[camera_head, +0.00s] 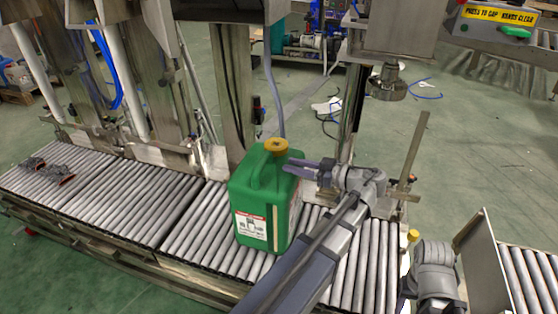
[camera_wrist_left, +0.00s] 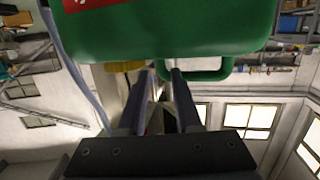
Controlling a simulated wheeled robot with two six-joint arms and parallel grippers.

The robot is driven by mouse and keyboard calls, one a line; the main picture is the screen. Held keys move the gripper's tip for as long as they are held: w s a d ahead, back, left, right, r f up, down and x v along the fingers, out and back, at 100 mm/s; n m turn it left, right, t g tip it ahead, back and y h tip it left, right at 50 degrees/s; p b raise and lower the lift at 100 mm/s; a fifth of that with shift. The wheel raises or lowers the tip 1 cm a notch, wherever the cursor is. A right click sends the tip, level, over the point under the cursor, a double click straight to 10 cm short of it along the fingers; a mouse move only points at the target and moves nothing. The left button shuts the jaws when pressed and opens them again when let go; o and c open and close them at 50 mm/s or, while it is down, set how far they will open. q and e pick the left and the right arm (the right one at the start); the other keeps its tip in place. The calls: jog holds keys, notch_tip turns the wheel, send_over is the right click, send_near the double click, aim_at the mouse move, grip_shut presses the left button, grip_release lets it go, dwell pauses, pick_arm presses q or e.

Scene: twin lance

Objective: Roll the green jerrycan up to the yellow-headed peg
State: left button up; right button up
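The green jerrycan (camera_head: 258,205) stands upright on the roller conveyor in the head view, with a yellow cap (camera_head: 276,145) and a white-and-red label. In the left wrist view the jerrycan (camera_wrist_left: 165,28) fills the top, with its handle loop hanging below. My left gripper (camera_head: 288,167) is at the upper right of the jerrycan, fingers pointing left beside the cap. In the left wrist view its fingers (camera_wrist_left: 164,72) are apart; I cannot tell whether they touch the can. A yellow-headed peg (camera_head: 412,236) stands at the conveyor's right end. My right arm is beside it; its gripper does not show.
The roller conveyor (camera_head: 180,210) runs left and right of the jerrycan. Dark small parts (camera_head: 48,172) lie at its far left. Metal posts stand behind it. An upright metal plate (camera_head: 484,265) and more rollers (camera_head: 532,280) are at the right.

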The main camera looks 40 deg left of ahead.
aim_at(272, 160)
pick_arm(q)
jog(key=shift+s+a+f+b, duration=0.15)
jog(key=shift+a+f+b, duration=0.05)
jog(key=shift+a, duration=1.25)
jog(key=shift+s+a+f+b, duration=0.15)
jog(key=shift+a+f+b, duration=0.05)
jog(key=shift+a, duration=1.2)
jog(key=shift+s+a+f+b, duration=0.15)
jog(key=shift+a+f+b, duration=0.05)
jog(key=shift+a, duration=1.25)
grip_shut()
